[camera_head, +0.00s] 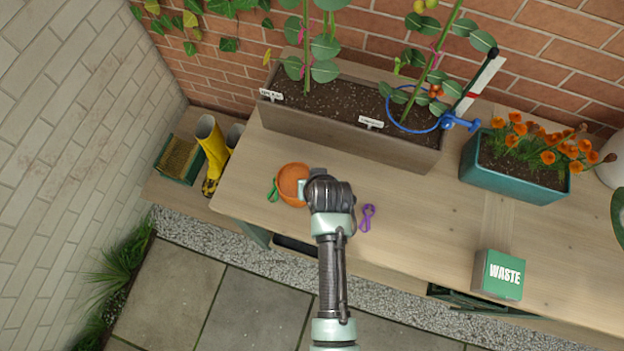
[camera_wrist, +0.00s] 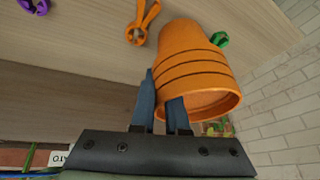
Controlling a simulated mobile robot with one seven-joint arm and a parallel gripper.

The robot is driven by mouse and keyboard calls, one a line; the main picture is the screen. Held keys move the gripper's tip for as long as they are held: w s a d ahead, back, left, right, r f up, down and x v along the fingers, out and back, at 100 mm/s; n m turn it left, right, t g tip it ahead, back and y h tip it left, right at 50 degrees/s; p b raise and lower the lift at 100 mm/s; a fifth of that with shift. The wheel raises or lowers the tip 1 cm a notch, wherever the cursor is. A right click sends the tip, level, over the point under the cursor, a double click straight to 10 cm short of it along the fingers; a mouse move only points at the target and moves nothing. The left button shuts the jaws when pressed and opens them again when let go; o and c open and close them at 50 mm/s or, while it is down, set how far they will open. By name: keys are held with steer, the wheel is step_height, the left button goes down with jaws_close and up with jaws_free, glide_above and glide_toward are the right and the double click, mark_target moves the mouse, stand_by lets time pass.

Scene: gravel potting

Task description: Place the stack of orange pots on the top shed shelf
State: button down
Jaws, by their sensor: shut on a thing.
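The stack of orange pots (camera_head: 291,181) is over the left end of the wooden bench, with its open side facing up. In the wrist view, the stack (camera_wrist: 195,65) shows several dark rings between its nested rims. My gripper (camera_head: 310,188) is at the right side of the stack. In the wrist view, my gripper's fingers (camera_wrist: 162,92) are shut on the stack near its rim. I cannot tell whether the stack touches the bench. I cannot make out the shed shelf in either view.
A green clip (camera_head: 272,190) and a purple clip (camera_head: 366,217) lie on the bench (camera_head: 420,205) near the stack. An orange clip (camera_wrist: 141,24) shows in the wrist view. A long planter (camera_head: 345,138), a teal planter (camera_head: 505,172) and a waste box (camera_head: 499,275) stand around. Yellow boots (camera_head: 212,150) are left.

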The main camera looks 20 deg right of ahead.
steer(key=shift+f, duration=0.15)
steer(key=c, duration=1.4)
jaws_free()
steer(key=shift+f, duration=0.15)
steer(key=o, duration=0.5)
